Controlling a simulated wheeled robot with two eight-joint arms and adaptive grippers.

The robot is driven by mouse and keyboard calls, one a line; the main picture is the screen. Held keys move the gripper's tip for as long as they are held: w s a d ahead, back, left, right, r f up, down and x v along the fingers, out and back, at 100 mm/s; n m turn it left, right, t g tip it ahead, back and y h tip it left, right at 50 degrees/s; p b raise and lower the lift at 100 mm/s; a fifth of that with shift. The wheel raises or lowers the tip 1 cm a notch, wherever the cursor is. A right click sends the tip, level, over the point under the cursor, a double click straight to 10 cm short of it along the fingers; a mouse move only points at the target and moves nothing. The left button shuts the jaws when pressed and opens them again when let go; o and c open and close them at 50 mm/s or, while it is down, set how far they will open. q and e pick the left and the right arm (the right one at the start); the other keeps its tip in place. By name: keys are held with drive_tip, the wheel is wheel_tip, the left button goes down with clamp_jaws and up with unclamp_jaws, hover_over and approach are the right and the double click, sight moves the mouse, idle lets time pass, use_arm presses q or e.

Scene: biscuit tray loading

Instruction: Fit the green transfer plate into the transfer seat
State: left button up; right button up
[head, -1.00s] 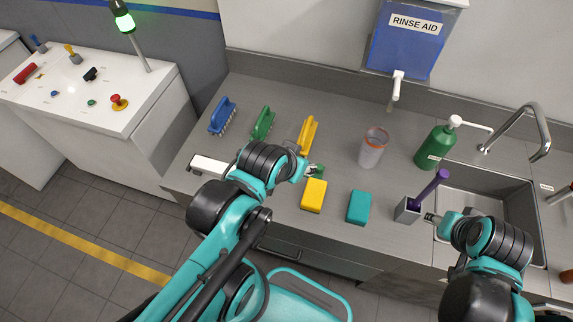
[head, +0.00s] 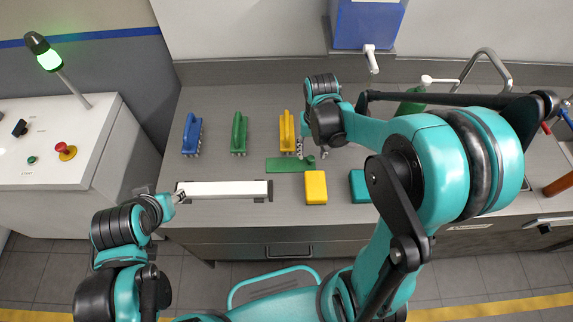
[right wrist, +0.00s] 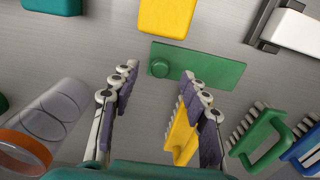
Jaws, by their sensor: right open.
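The green transfer plate (head: 284,164) lies flat on the grey counter, behind the yellow block. The right wrist view shows the plate (right wrist: 215,72) with a round knob near one end. My right gripper (head: 311,154) is open and empty above the plate's right end. In the right wrist view its fingers (right wrist: 159,80) stand apart on either side of the knob, with no contact visible. A white bar between dark end brackets (head: 225,189) lies left of the plate; I cannot tell if it is the transfer seat. My left gripper (head: 176,197) is at the bar's left end, too small to read.
Blue (head: 192,134), green (head: 239,133) and yellow (head: 287,131) brushes stand behind the plate and bar. A yellow block (head: 316,187) and a teal block (head: 359,186) lie near the front edge.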

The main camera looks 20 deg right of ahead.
sight(311, 158)
drive_tip(key=f+b, duration=0.1)
drive_tip(key=f, duration=0.4)
drive_tip(key=shift+w+b, duration=0.2)
drive_tip(key=shift+b, duration=0.15)
clamp_jaws()
